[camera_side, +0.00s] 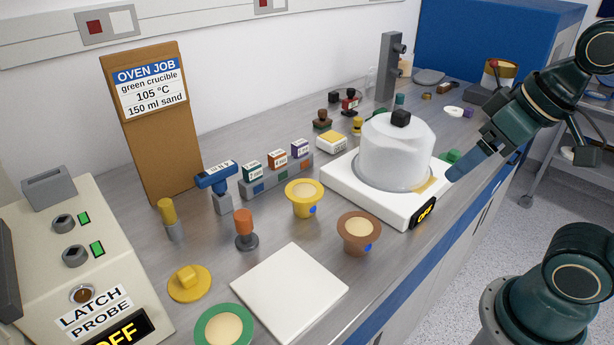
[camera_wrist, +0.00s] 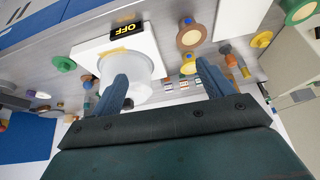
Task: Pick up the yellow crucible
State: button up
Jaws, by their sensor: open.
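The yellow crucible (camera_side: 304,198) stands upright on the metal bench, left of the white burner unit, with pale contents and a blue spot on its side. In the wrist view a small yellow shape that looks like it (camera_wrist: 188,69) shows between the fingers, near the right one. My gripper (camera_side: 460,168) is beside the white unit's right side, well to the right of the crucible. In the wrist view my gripper (camera_wrist: 163,71) has its two blue fingers wide apart, with nothing held.
The white unit (camera_side: 340,183) with a frosted cover (camera_side: 397,155) stands between my gripper and the crucible. A brown crucible (camera_side: 358,233) is close in front of the yellow one. Small labelled boxes (camera_side: 275,162) stand behind. A white plate (camera_side: 290,292) lies front left.

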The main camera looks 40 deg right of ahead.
jog(key=m+g, duration=0.6)
jog(key=m, duration=1.2)
send_over(304, 190)
notch_tip(304, 190, down, 5)
jog(key=shift+w+a, duration=0.1)
jog(key=shift+f, duration=4.3)
jog(key=shift+f, duration=2.6)
